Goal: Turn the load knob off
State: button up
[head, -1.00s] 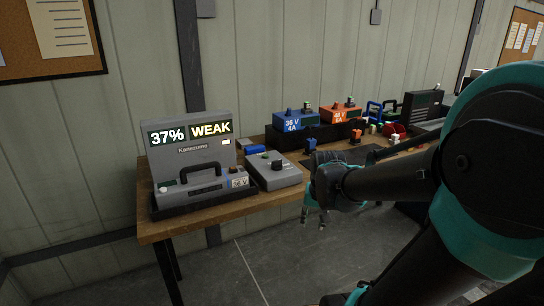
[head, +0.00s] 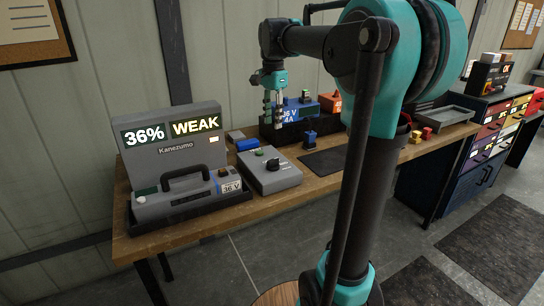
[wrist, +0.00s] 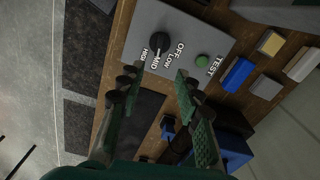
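The load box (head: 270,180) is a grey unit on the bench with a black load knob (head: 272,164) and a green button (head: 258,152). In the wrist view the load knob (wrist: 157,42) sits beside the labels HIGH, MID, LOW and OFF, and the green button (wrist: 202,61) is by TEST. The knob's bar seems to point near MID, though this is small and dark. My gripper (head: 273,120) points down above the bench near the box.
A grey tester (head: 175,150) showing 36% WEAK, with a 36 V battery pack (head: 185,200) in front, stands left of the box. A blue 36 V 4A charger (head: 300,110) is behind and to the right. A dark mat (head: 325,162) lies right of the box.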

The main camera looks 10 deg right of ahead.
aim_at(273, 159)
notch_tip(273, 159, down, 14)
jog(key=shift+f, duration=0.25)
dwell(0.3)
grip_shut()
